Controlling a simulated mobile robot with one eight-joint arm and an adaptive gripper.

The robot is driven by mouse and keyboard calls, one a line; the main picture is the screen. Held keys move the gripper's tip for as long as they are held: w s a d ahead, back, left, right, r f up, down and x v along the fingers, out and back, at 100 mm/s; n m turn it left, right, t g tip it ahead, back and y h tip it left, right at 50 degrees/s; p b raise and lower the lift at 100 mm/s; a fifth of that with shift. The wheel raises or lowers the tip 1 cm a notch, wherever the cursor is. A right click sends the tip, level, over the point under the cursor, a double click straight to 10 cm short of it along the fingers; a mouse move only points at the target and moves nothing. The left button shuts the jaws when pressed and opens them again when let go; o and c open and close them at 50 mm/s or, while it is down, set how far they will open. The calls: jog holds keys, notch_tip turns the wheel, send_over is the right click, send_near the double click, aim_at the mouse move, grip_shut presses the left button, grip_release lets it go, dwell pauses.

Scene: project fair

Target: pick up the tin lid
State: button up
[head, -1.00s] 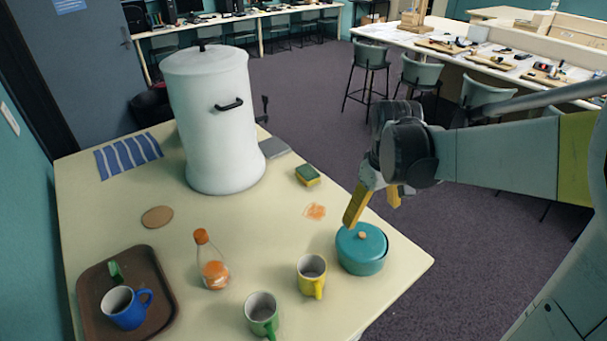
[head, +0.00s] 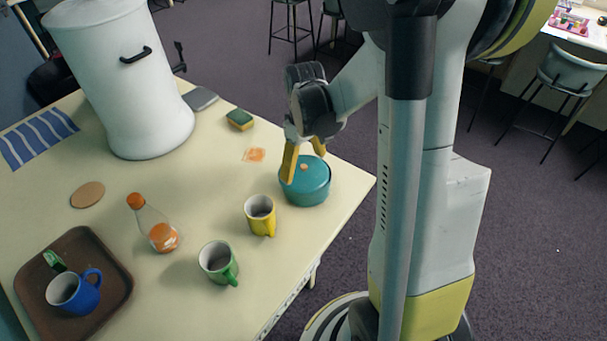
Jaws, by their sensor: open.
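The tin (head: 308,192) is a round teal pot near the right edge of the table. Its teal lid (head: 318,172) is on it, with a small orange knob (head: 304,167) on top. My gripper (head: 304,164) is over the lid with its two yellow fingers apart and nothing held. One finger shows left of the knob and the other behind it to the right. I cannot tell whether the fingertips touch the lid.
A yellow mug (head: 260,217) stands close left of the tin, with a green mug (head: 217,262) nearer. A brown tray (head: 112,303) holds a blue mug (head: 72,294).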

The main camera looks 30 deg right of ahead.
jog(key=shift+f, duration=0.55)
grip_shut()
jog(key=shift+s+r, duration=0.1)
jog(key=shift+r, duration=0.1)
